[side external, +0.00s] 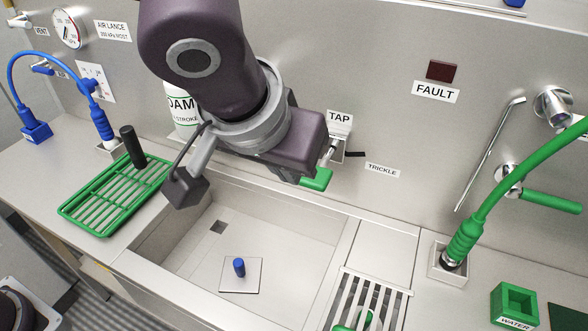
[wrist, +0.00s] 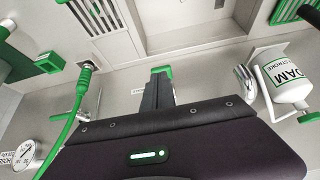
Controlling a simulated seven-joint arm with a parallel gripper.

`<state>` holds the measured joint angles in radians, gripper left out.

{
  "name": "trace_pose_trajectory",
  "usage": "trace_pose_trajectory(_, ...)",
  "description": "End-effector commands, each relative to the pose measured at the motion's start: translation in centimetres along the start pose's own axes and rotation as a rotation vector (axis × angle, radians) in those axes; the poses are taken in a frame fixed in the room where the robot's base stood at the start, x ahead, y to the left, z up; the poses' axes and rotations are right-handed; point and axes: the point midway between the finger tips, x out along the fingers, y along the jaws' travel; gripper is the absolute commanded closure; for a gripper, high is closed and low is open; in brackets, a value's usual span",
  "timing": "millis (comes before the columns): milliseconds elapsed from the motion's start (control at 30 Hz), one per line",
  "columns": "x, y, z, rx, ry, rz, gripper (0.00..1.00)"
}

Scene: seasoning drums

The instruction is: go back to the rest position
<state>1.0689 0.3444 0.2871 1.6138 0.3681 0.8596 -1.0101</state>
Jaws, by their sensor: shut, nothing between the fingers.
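My gripper (wrist: 159,88) shows in the wrist view with its dark fingers together and nothing between them. Its fingertips appear close to a green part (wrist: 161,69); I cannot tell whether they touch it. In the side external view my dark purple hand hangs over the back edge of the sink, in front of the wall by the TAP label (side external: 340,118). The fingers are mostly hidden behind the hand there. A green tap lever (side external: 317,180) shows just below the hand.
The sink (side external: 190,255) holds a small plate with a blue peg (side external: 239,267). A green rack (side external: 112,200) stands left. A white FOAM drum (side external: 183,108) is partly behind my arm. A green hose (side external: 480,215) rises at right. The air above the sink front is free.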

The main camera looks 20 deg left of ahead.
Motion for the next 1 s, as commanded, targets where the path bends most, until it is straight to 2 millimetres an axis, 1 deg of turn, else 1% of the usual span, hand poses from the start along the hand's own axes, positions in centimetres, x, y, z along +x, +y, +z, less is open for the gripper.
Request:
trace_pose_trajectory(400, 0.0, 0.0, 0.0, 0.000, 0.001, 0.001, 1.00)
trace_pose_trajectory(467, -0.1, -0.4, -0.2, -0.004, -0.002, 0.000, 1.00)
trace_pose_trajectory(533, -0.9, -2.9, -0.7, -0.020, -0.020, 0.001, 1.00)
trace_pose_trajectory(567, -1.5, -4.7, -0.9, -0.030, -0.033, 0.004, 1.00)
trace_pose_trajectory(600, -2.6, -7.7, -1.1, -0.045, -0.053, 0.009, 1.00)
trace_pose_trajectory(633, -3.6, -10.3, -0.8, -0.053, -0.067, 0.015, 1.00)
trace_pose_trajectory(667, -4.7, -13.0, -0.2, -0.060, -0.080, 0.022, 1.00)
trace_pose_trajectory(700, -6.3, -16.4, 1.0, -0.066, -0.088, 0.033, 1.00)
trace_pose_trajectory(767, -8.3, -20.3, 3.7, -0.063, -0.088, 0.044, 1.00)
trace_pose_trajectory(800, -9.3, -22.2, 5.7, -0.057, -0.080, 0.046, 1.00)
trace_pose_trajectory(900, -10.6, -24.9, 10.3, -0.036, -0.055, 0.032, 1.00)
trace_pose_trajectory(1000, -10.8, -25.8, 13.3, -0.016, -0.037, 0.011, 1.00)
